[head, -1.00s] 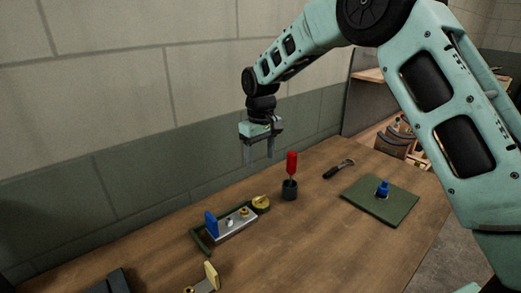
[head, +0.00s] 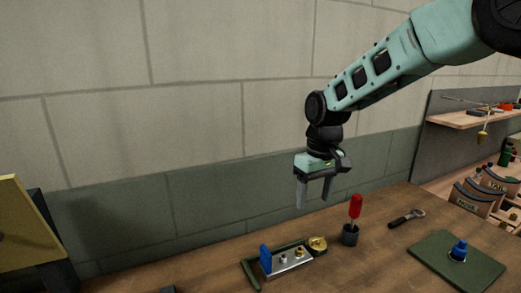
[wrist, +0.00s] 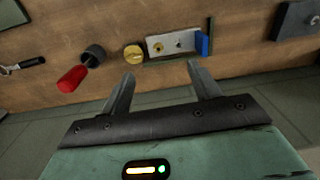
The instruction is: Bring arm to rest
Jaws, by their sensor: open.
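My gripper (head: 314,190) hangs from my arm above the back of the workbench, pointing down. Its two fingers are apart with nothing between them. In the wrist view, my gripper (wrist: 161,85) also shows open and empty. Below it on the wooden bench (head: 215,270) is a green tray (head: 252,278) holding a metal block (head: 290,262) with a blue piece (head: 265,259). A brass round piece (head: 317,245) sits at the tray's right end. My gripper touches none of these.
A red-handled tool (head: 355,207) stands in a dark cup (head: 350,235) right of the tray. A wrench-like tool (head: 406,217) lies farther right. A green mat (head: 440,268) bears a blue-topped piece (head: 459,250). A wooden shelf (head: 470,119) is at the right, a yellow panel (head: 25,230) at the left.

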